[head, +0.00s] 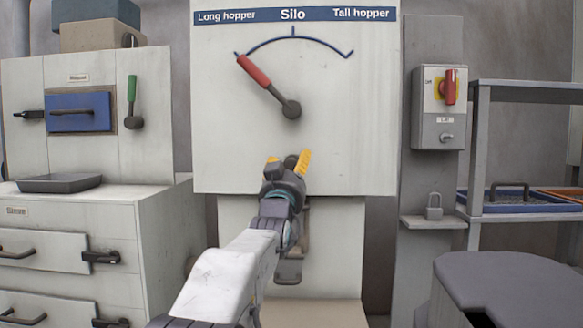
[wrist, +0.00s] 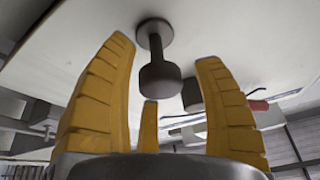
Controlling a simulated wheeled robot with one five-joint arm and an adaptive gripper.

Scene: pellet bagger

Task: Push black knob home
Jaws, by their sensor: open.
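The black knob (wrist: 160,79) stands out from the pale panel on a dark stem with a round base in the wrist view. In the head view its dark end (head: 291,162) shows small at the lower middle of the silo panel. My gripper (wrist: 164,58) is open, with its yellow fingers spread around the knob and a visible gap on each side. In the head view my gripper (head: 289,166) is in front of the panel's lower part and hides the stem. The fingers do not appear to touch the knob.
The silo panel (head: 350,120) carries a red-handled lever (head: 268,84) above my gripper, pointing up-left toward "Long hopper". A grey switch box (head: 438,108) with a red handle is to the right. Grey drawers (head: 60,258) stand left, and a grey-topped bin (head: 510,275) stands front right.

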